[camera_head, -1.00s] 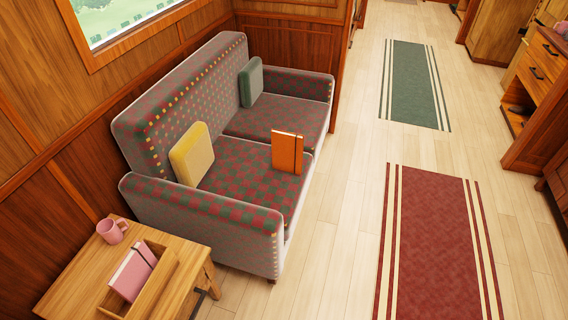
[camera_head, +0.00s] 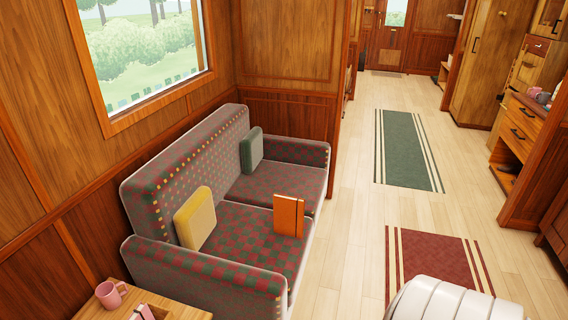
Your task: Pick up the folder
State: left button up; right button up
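An orange folder (camera_head: 288,216) with a dark band near its right edge stands upright on the front part of the sofa seat (camera_head: 248,235). It is apart from the yellow cushion (camera_head: 195,218) to its left and the green cushion (camera_head: 251,149) behind it. Neither of my grippers shows in the head view. A white rounded part, which looks like a piece of my own arm, shows at the bottom right, well apart from the folder.
A wooden side table (camera_head: 186,311) with a pink mug (camera_head: 110,294) stands at the near end of the sofa. Floor with a red rug (camera_head: 440,258) and a green rug (camera_head: 405,150) lies clear to the right. Wooden cabinets (camera_head: 520,120) line the right side.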

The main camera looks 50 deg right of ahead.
aim_at(289, 211)
jog(key=i+l, duration=0.15)
jog(key=l, duration=0.45)
jog(key=i+l+u, duration=0.1)
jog(key=l, duration=0.45)
jog(key=i+l+u, duration=0.1)
jog(key=l, duration=0.5)
jog(key=i+l, duration=0.15)
jog(key=l, duration=0.45)
jog(key=i+l, duration=0.1)
jog(key=l, duration=0.45)
jog(key=i+l, duration=0.1)
jog(key=l, duration=0.45)
jog(key=i+l, duration=0.1)
jog(key=l, duration=0.45)
jog(key=i+l, duration=0.1)
jog(key=l, duration=0.45)
